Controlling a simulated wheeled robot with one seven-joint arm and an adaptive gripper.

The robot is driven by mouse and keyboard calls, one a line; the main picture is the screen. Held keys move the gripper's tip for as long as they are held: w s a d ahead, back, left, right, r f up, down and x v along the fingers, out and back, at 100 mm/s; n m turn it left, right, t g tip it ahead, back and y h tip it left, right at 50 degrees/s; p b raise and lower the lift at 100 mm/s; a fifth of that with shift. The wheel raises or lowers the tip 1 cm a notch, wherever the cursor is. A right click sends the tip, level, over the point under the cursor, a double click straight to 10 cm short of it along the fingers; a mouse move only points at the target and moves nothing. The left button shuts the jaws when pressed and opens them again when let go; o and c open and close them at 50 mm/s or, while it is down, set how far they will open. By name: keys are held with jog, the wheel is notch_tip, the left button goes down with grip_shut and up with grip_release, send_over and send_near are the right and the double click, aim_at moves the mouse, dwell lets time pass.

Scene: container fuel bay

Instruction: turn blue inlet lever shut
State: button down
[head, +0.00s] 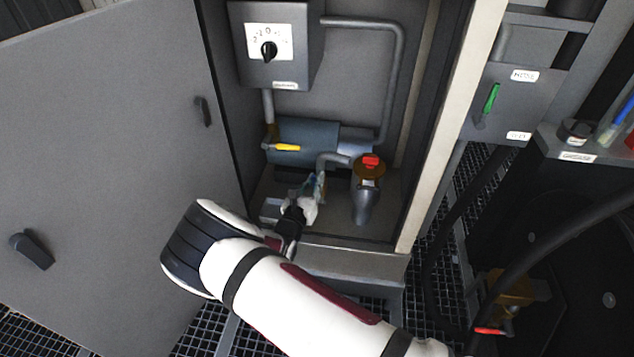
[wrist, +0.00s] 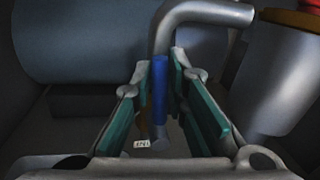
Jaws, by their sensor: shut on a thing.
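The blue inlet lever (wrist: 160,88) stands upright in the wrist view, below the bend of a grey pipe (wrist: 205,13). My gripper (wrist: 161,66) has its teal-padded fingers on either side of the lever and is shut on it. In the head view my gripper (head: 315,185) reaches low into the open cabinet, left of a grey filter body with a brown top and red cap (head: 370,161). My gripper largely hides the lever there. A small white label (wrist: 142,144) shows below the lever, only partly legible.
The cabinet door (head: 110,130) stands open at left. Inside are a switch box (head: 290,72) above and a yellow lever (head: 286,147) on a pipe. The cabinet's pale right frame (head: 445,130) is close by. A green lever (head: 489,98) is outside, right.

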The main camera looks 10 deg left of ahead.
jog(key=a+f+n+y+b, duration=0.1)
jog(key=a+f+n+b, duration=0.1)
jog(key=n, duration=0.3)
jog(key=a+f+n+t+y+b, duration=0.1)
jog(key=a+f+n+b, duration=0.1)
jog(key=n, duration=0.4)
jog(key=a+f+n+t+y+b, duration=0.1)
jog(key=a+f+n+b, duration=0.1)
jog(key=n, duration=0.4)
jog(key=shift+w+f, duration=0.1)
jog(key=shift+f, duration=0.1)
jog(key=shift+f+n+b, duration=0.4)
jog(key=shift+n+b, duration=0.05)
jog(key=shift+n, duration=0.55)
jog(key=c, duration=1.6)
grip_release()
jog(key=shift+o, duration=0.2)
jog(key=shift+a, duration=0.1)
